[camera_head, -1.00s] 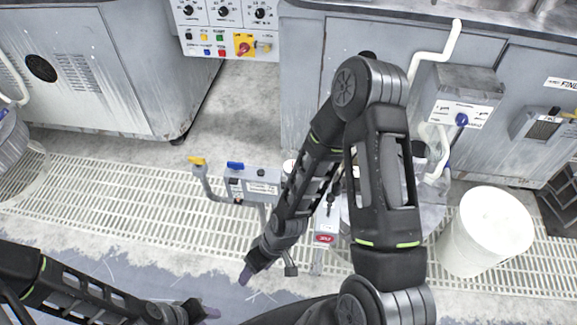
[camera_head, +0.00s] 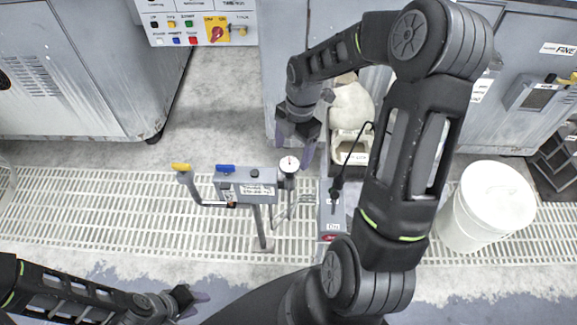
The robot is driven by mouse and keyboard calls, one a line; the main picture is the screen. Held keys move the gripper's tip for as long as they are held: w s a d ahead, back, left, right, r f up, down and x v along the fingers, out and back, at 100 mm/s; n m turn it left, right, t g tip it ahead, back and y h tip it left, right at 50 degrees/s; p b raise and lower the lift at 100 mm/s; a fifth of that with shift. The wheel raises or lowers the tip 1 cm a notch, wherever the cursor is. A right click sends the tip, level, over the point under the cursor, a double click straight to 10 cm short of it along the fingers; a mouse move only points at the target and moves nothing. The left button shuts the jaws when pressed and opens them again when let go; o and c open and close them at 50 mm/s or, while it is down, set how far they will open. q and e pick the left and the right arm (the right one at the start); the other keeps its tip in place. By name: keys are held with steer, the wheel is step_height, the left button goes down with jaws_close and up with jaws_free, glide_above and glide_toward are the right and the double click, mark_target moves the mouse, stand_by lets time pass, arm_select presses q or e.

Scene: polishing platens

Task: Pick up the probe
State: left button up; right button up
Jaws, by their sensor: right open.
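A slim black piece with a thin looping cable, which looks like the probe (camera_head: 336,188), stands on a narrow grey unit (camera_head: 331,211) right of centre. My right gripper (camera_head: 294,148) is open and points down, above and left of the probe, apart from it. It is just above a round white dial (camera_head: 289,165) on the grey stand (camera_head: 247,187). My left gripper (camera_head: 190,301) is low at the bottom left, far from the probe; I cannot tell its jaw state.
A beige container (camera_head: 351,108) is behind the probe. A white bucket (camera_head: 487,207) stands right. Grated floor (camera_head: 120,205) is free at left.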

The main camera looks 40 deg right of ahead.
mark_target(291, 163)
steer(key=shift+a+f, duration=0.2)
steer(key=shift+f, duration=1.1)
steer(key=f, duration=0.5)
steer(key=shift+s+a+f, duration=0.1)
steer(key=shift+s+a, duration=0.05)
steer(key=shift+a, duration=0.25)
steer(key=shift+c, duration=0.3)
steer(key=c, duration=1.4)
steer(key=shift+c, duration=0.2)
step_height(291, 163, up, 10)
steer(key=shift+r, duration=0.1)
